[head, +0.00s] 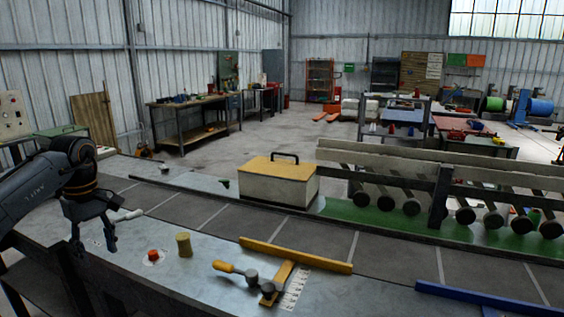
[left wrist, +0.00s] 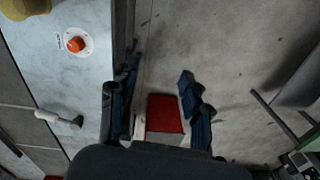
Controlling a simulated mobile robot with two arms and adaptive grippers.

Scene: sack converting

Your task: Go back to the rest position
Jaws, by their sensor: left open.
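My left gripper (head: 95,238) hangs at the left of the head view, with its fingers pointing down near the left part of the metal table (head: 215,290). Its two fingers are apart with nothing between them. In the left wrist view the gripper (left wrist: 160,88) also shows open, over the table's edge and the grey floor (left wrist: 230,40). A red block-like thing (left wrist: 165,113) appears lower down between the fingers, apart from them. My right gripper is not in view.
A red button (head: 153,255), a yellow cylinder (head: 184,244) and a white-handled tool (head: 127,215) are near the left gripper. A yellow-handled tool (head: 235,270) lies farther right. A yellow-lidded box (head: 278,187) stands beyond the dark belt (head: 205,215).

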